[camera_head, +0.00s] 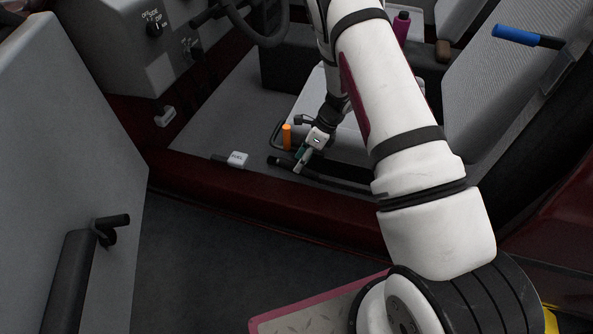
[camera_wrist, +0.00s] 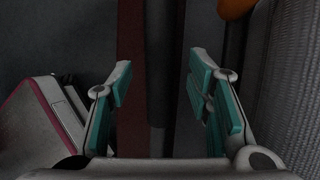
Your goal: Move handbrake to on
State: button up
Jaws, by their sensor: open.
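The handbrake (camera_head: 281,161) is a long black lever lying low along the door sill beside the seat, its grip end pointing left. In the wrist view the black lever (camera_wrist: 160,62) runs up and down the picture between my fingers. My gripper (camera_head: 301,160) is over the lever in the head view, just right of the grip end. In the wrist view my gripper (camera_wrist: 160,85) is open, with one teal-padded finger on each side of the lever and a gap at both sides. I cannot tell how deep the fingertips reach. My gripper hides part of the lever.
An orange-topped lever (camera_head: 286,136) stands close behind my gripper and shows at the wrist view's top right (camera_wrist: 235,7). A white-labelled fuel lever (camera_head: 237,159) is to the left. The seat (camera_head: 345,137) is close behind; the open door (camera_head: 65,130) is at left.

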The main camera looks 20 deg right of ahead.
jog(key=shift+b+x, duration=0.5)
jog(key=shift+x, duration=1.5)
jog(key=shift+c, duration=0.2)
grip_shut()
jog(key=shift+r, duration=0.1)
